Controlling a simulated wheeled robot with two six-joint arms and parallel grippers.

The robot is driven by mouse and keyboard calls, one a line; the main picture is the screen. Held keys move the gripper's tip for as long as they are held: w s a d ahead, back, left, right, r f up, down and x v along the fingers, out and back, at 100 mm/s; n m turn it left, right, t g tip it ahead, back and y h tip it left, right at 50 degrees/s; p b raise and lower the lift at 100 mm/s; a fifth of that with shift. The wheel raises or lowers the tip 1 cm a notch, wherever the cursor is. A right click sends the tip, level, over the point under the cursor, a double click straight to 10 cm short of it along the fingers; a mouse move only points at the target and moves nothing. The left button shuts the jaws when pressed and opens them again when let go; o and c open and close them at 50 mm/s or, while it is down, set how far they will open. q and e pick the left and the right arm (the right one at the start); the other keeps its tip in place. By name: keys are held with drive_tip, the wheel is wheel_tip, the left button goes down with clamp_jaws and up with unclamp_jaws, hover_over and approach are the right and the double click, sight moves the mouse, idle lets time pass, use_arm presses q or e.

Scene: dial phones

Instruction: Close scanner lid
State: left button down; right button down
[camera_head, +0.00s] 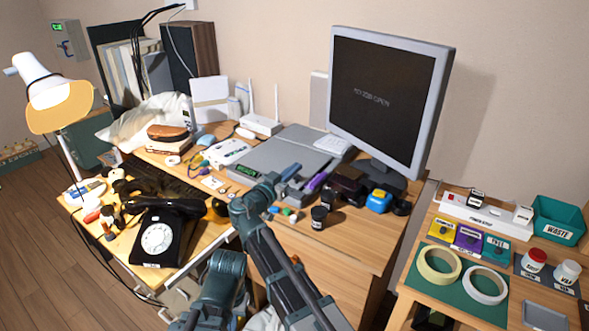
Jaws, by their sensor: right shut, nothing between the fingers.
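The scanner (248,172) is a flat grey device on the wooden desk, in front of the monitor, with a small green display on its front edge. Its grey lid (290,143) looks flat over the body; I cannot tell whether it is fully down. My right gripper (287,174) is at the scanner's front right, shut and empty. It hides part of the scanner's front edge, and I cannot tell whether it touches it. My left gripper is not in view.
A monitor (383,95) stands behind the scanner, and a white router (260,124) at its back left. A black dial phone (160,235) is at the front left. A small black jar (319,217) and purple, brown and blue items crowd the right. A side table with tape rolls (439,266) is further right.

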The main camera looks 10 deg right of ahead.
sight(296, 178)
drive_tip(key=f, duration=0.1)
drive_tip(key=f+b, duration=0.2)
drive_tip(key=shift+s+a, duration=0.25)
drive_tip(key=shift+s+f+b, duration=0.15)
drive_tip(key=shift+f+b, duration=0.1)
drive_tip(key=shift+b, duration=0.1)
drive_tip(key=shift+a, duration=0.1)
drive_tip(key=shift+s, duration=0.1)
